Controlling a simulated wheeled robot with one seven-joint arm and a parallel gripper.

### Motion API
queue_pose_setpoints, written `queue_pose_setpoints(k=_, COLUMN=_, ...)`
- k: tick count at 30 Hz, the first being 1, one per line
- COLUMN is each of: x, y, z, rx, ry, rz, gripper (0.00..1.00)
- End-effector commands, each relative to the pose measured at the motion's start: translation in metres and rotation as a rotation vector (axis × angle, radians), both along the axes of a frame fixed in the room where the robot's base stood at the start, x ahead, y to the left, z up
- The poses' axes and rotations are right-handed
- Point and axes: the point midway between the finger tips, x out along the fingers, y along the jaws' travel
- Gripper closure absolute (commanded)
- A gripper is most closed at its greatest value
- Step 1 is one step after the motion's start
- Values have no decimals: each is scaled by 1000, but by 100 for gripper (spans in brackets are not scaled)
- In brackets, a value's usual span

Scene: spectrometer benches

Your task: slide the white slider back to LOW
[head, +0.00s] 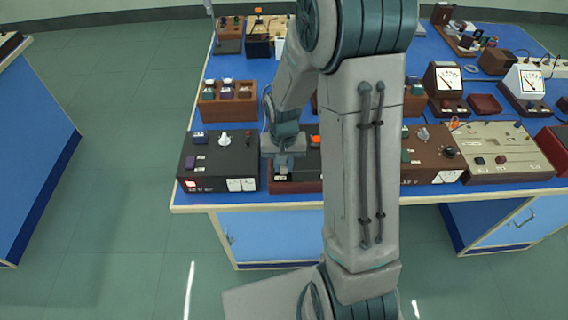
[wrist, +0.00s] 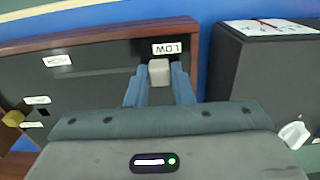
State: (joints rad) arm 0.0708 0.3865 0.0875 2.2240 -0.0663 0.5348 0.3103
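The white slider (wrist: 159,73) is a small pale block on a dark panel with a wooden edge (wrist: 95,41). In the head view my gripper (head: 284,163) is down over the wood-edged box (head: 300,187); my arm hides much of that box, and the slider cannot be made out there.
A black box (head: 222,166) with a white knob and a meter stands close on the left. A brown box (head: 425,165) and a beige box (head: 505,163) stand to the right. A wooden rack (head: 230,113) stands behind. The floor at left is clear.

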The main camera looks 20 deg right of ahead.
Motion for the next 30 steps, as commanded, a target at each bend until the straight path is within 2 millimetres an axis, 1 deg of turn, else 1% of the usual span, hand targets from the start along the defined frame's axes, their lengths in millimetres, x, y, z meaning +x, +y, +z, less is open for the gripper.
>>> queue_pose_setpoints(k=1, x=2, y=3, z=1, rx=3, ry=-6, rz=4, gripper=66)
queue_pose_setpoints(k=2, x=2, y=3, z=1, rx=3, ry=-5, rz=4, gripper=58)
queue_pose_setpoints(k=10, x=1, y=1, z=1, rx=1, ry=-2, rz=2, gripper=58)
queue_pose_setpoints(k=14, x=1, y=1, z=6, rx=1, ry=-3, rz=2, gripper=58)
queue_pose_setpoints(k=17, x=2, y=1, z=19, rx=1, ry=-7, rz=2, gripper=58)
queue_pose_setpoints(k=20, x=2, y=2, z=37, rx=2, ry=-10, rz=2, gripper=58)
queue_pose_setpoints(k=27, x=2, y=2, z=91, rx=1, ry=-11, rz=5, gripper=58)
queue_pose_setpoints(k=30, x=2, y=2, z=111, rx=2, ry=-9, rz=5, gripper=58)
